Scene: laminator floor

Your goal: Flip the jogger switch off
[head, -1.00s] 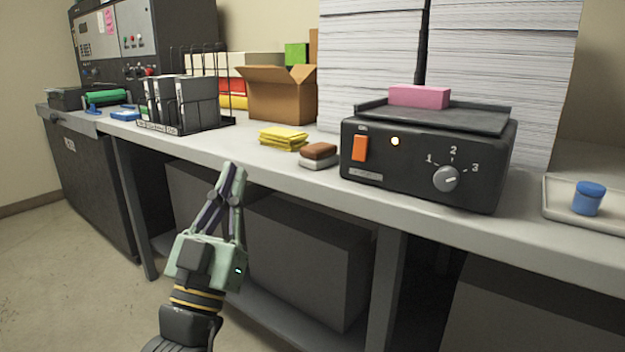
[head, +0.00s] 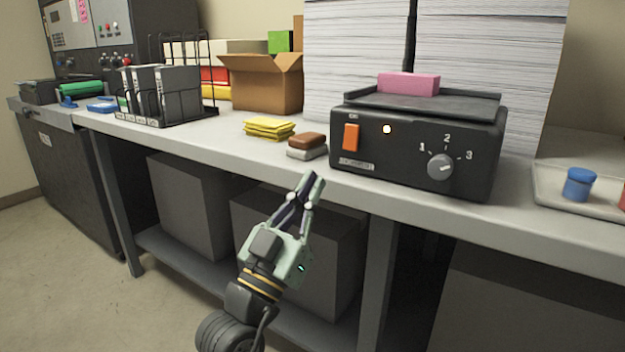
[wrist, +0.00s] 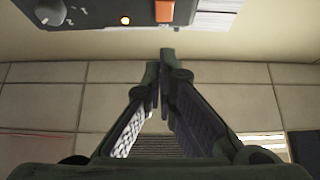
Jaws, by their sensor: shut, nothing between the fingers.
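The jogger (head: 418,145) is a black box on the bench with an orange rocker switch (head: 351,137) at the left of its front face. A lit amber lamp (head: 387,129) and a grey dial (head: 440,167) sit to the right of the switch. My gripper (head: 313,178) is shut and empty, in front of the bench edge, below and left of the switch and apart from it. In the wrist view the fingertips (wrist: 160,57) point toward the jogger, and the orange switch (wrist: 164,11) shows near the top edge, just beyond them.
A pink block (head: 408,84) lies on the jogger's top. A brown-and-white eraser (head: 307,146) and yellow notes (head: 269,128) lie left of it. Tall paper stacks (head: 490,60) stand behind.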

